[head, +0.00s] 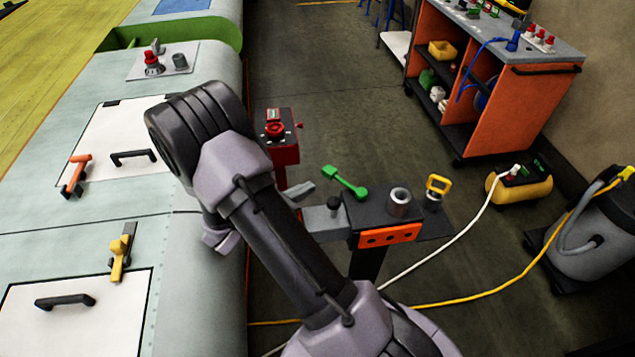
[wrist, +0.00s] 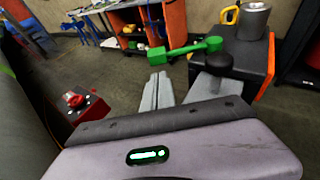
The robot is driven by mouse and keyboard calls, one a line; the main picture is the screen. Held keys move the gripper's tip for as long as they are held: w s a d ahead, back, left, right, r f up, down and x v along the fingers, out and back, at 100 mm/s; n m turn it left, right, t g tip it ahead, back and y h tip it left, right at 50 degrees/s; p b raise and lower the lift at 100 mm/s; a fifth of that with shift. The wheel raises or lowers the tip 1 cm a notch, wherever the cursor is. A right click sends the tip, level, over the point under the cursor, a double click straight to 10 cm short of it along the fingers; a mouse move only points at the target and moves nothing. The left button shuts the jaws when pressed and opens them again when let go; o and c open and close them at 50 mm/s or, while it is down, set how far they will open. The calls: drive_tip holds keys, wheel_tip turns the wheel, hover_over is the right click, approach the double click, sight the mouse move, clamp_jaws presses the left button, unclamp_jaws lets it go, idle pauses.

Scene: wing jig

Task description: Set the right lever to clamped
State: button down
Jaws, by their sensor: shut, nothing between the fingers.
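The green lever (head: 345,182) shows at the stand's left edge, with a block-shaped end and a round end. In the wrist view the green lever (wrist: 185,49) lies roughly level ahead of my gripper, its block end to the left. My gripper's fingers (wrist: 158,91) are together and empty, below the block end with a visible gap. In the head view, my gripper (head: 300,190) shows only as a grey tip beside my arm, left of the lever; the rest is hidden. A grey bracket with a black knob (head: 334,203) sits close by. No clamped marking is readable.
The dark stand (head: 430,222) carries a metal cylinder (head: 398,203) and a yellow ring handle (head: 438,187). A red box with a red knob (head: 275,130) stands left. Orange (head: 75,176) and yellow (head: 122,252) handles are on the wing panels. Hoses cross the floor.

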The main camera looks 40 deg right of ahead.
sight(326, 176)
drive_tip(key=x, duration=0.2)
drive_tip(key=r+x, duration=0.1)
drive_tip(key=x, duration=0.1)
drive_tip(key=shift+w+d+b, duration=0.1)
drive_tip(key=shift+d+b, duration=0.2)
drive_tip(key=shift+d, duration=0.2)
